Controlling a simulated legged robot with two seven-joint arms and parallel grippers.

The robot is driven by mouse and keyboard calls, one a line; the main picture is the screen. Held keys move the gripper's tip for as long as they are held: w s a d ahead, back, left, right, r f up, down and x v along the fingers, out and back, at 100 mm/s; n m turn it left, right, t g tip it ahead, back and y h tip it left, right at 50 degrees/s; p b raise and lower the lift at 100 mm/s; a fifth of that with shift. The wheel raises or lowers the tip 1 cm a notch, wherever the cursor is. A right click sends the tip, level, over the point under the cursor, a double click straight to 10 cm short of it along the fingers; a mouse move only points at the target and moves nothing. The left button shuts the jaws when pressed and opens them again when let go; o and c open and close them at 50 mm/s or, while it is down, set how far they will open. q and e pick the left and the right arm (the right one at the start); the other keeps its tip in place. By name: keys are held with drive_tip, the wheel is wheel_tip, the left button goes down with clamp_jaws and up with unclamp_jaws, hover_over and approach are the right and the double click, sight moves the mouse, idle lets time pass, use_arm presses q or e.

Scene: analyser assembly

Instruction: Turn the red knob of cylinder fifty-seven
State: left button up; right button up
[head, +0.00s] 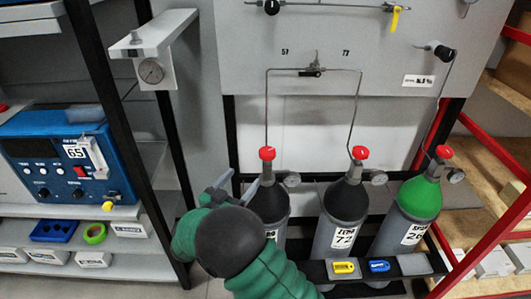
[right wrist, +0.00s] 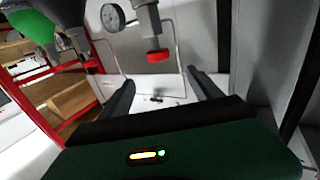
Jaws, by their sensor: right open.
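Cylinder fifty-seven (head: 271,203) is the leftmost of three gas cylinders, dark-topped, standing under the panel mark 57. Its label is mostly hidden behind my right arm. Its red knob (head: 267,153) sits on top, with a round gauge (head: 292,180) at its right. My right gripper (head: 236,187) is open and empty, just left of and below this knob. In the right wrist view a red knob (right wrist: 158,56) shows upside down beyond the two spread fingers of the gripper (right wrist: 163,94), apart from them. A gauge (right wrist: 112,17) is beside it. My left gripper is not in view.
Cylinder 72 (head: 340,215) and a green-topped cylinder (head: 419,199) stand to the right, each with a red knob. Thin pipes rise to the grey wall panel (head: 400,65). A black shelf post (head: 118,130) and a blue analyser (head: 70,160) are at the left.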

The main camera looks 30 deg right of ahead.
sight(271, 147)
drive_tip(key=x, duration=1.6)
drive_tip(key=shift+s+d+b, duration=0.1)
drive_tip(key=shift+b, duration=0.25)
drive_tip(key=shift+d, duration=0.15)
drive_tip(key=c, duration=1.4)
drive_tip(key=shift+o, duration=0.2)
